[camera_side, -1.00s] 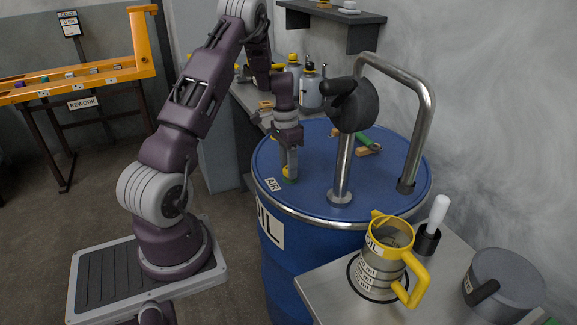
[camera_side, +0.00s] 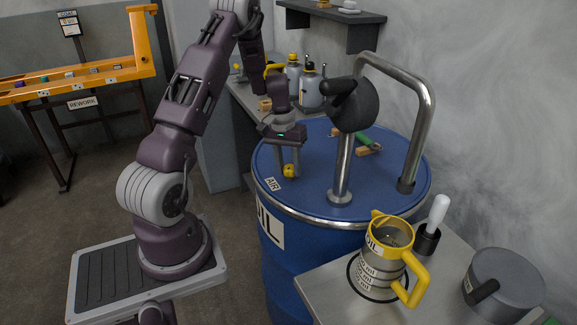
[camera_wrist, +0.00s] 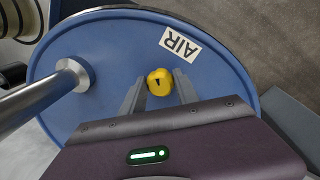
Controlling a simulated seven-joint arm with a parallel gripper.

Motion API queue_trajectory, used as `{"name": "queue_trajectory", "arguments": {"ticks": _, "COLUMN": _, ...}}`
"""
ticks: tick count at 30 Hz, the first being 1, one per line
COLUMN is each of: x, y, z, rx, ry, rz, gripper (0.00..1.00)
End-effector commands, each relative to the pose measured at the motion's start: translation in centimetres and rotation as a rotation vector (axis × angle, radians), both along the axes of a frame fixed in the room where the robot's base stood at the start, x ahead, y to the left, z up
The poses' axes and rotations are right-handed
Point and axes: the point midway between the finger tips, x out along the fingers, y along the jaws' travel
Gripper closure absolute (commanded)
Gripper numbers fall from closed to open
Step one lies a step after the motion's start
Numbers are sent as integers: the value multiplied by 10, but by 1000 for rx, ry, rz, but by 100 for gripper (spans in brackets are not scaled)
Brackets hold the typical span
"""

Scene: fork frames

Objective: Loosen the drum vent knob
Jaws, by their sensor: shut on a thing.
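The yellow vent knob (camera_side: 289,171) stands on the blue drum lid (camera_side: 310,190), near the AIR label (camera_side: 273,184). My gripper (camera_side: 288,167) points down at the knob, its two fingers on either side, shut on it. In the wrist view the yellow knob (camera_wrist: 160,84) shows a dark mark on its face and sits between the fingertips. The AIR label (camera_wrist: 180,46) lies just beyond it.
A steel pump pipe with a dark round head (camera_side: 358,105) rises from the lid to the right of my gripper. A green-handled tool (camera_side: 362,140) lies behind it. A yellow-handled jug (camera_side: 385,255) stands on the front table. Bottles (camera_side: 311,88) stand on the bench behind.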

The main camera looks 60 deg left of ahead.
Motion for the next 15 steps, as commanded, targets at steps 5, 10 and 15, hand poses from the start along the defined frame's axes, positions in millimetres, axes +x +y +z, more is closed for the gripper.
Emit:
{"name": "queue_trajectory", "arguments": {"ticks": 5, "x": 0, "y": -1, "z": 0, "rx": -1, "ry": 1, "rz": 163, "gripper": 100}}
{"name": "queue_trajectory", "arguments": {"ticks": 10, "x": 0, "y": -2, "z": -1, "rx": 0, "ry": 2, "rz": 324, "gripper": 100}}
{"name": "queue_trajectory", "arguments": {"ticks": 15, "x": 0, "y": -2, "z": -1, "rx": 0, "ry": 2, "rz": 482, "gripper": 100}}
